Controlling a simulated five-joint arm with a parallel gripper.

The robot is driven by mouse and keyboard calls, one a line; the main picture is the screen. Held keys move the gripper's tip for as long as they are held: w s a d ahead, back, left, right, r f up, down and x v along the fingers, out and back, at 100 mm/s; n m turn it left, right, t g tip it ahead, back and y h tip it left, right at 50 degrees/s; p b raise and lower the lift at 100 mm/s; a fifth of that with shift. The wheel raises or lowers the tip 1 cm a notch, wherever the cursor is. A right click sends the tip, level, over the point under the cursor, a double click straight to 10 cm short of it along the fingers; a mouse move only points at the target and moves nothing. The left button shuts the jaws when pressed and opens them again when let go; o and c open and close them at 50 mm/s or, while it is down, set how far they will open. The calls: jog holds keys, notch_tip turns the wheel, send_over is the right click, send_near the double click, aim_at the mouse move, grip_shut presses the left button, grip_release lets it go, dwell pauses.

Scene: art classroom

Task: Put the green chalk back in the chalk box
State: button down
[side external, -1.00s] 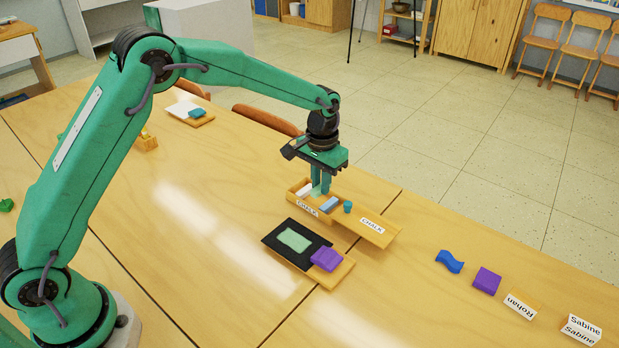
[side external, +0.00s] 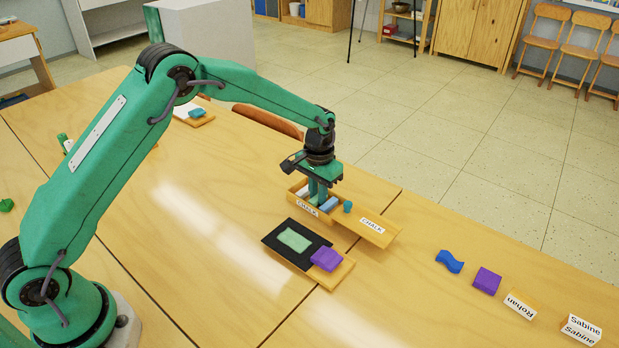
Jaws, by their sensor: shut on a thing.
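The chalk box (side external: 308,210) is a small open wooden box labelled CHALK on the table. A white chalk (side external: 302,192) lies in its left part and a blue chalk (side external: 329,203) in its right part. My gripper (side external: 318,195) points straight down with its fingertips inside the box, between these two. It is shut on the green chalk, which is now mostly hidden by the fingers and the box wall. I cannot tell whether the chalk touches the box floor.
The wooden lid (side external: 379,238), also labelled CHALK, lies at the box's right, with a small teal piece (side external: 348,207) near it. In front are a black slate (side external: 275,241) with a green patch and a purple block (side external: 327,259). Name cards (side external: 521,305) stand at right.

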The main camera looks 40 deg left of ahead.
jog(key=shift+f, duration=0.15)
jog(key=c, duration=1.7)
grip_release()
notch_tip(320, 180, up, 12)
jog(key=shift+r, duration=0.2)
